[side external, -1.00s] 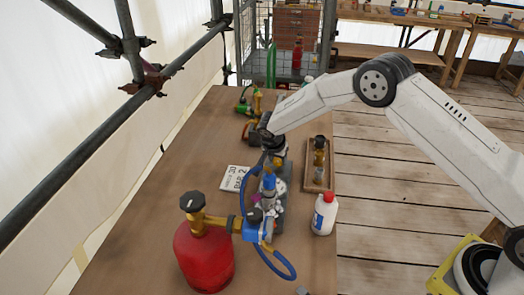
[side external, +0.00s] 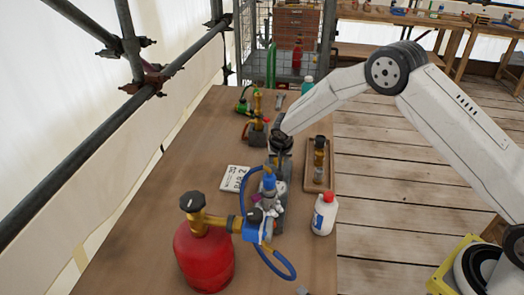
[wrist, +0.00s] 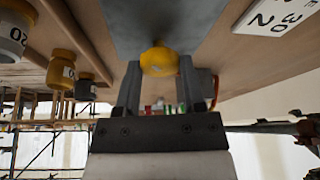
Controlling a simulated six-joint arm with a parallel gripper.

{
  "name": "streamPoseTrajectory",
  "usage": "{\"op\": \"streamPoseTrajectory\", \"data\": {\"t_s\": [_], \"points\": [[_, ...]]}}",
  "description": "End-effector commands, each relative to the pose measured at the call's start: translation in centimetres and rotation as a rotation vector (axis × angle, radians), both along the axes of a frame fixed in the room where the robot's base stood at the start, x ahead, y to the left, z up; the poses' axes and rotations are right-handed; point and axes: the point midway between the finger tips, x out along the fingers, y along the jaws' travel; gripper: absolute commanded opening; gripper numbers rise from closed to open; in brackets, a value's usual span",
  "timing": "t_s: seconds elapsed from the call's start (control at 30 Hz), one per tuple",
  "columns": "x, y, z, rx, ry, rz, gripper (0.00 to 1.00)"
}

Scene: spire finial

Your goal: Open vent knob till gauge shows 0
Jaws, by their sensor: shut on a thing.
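My gripper (wrist: 160,88) has its two dark fingers on either side of a round yellow knob (wrist: 158,60) in the wrist view, and is shut on it. The knob sits against a grey block (wrist: 165,22). In the side view my gripper (side external: 281,158) points down at the top of the grey stand; the knob is hidden there. A fitting with a blue top (side external: 269,182) stands at this stand, with a blue hose (side external: 275,265). A red cylinder (side external: 204,258) with a black-topped brass valve (side external: 193,202) joins it at the front left. I cannot make out a gauge reading.
A white numbered card (side external: 236,179) lies left of the stand and shows in the wrist view (wrist: 280,16). A white bottle (side external: 324,214) with a red cap and a wooden tray (side external: 309,180) holding a brass fitting are on the right.

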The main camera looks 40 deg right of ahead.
Motion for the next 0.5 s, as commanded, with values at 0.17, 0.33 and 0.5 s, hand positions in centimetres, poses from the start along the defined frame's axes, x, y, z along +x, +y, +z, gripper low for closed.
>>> {"op": "streamPoseTrajectory", "data": {"t_s": [0.17,0.33,0.5], "points": [[-0.03,-0.07,0.07,0.001,-0.001,0.099,0.0],[-0.07,-0.14,0.04,0.001,-0.001,0.185,0.0],[-0.06,-0.16,0.05,0.002,-0.001,0.262,0.0]]}}
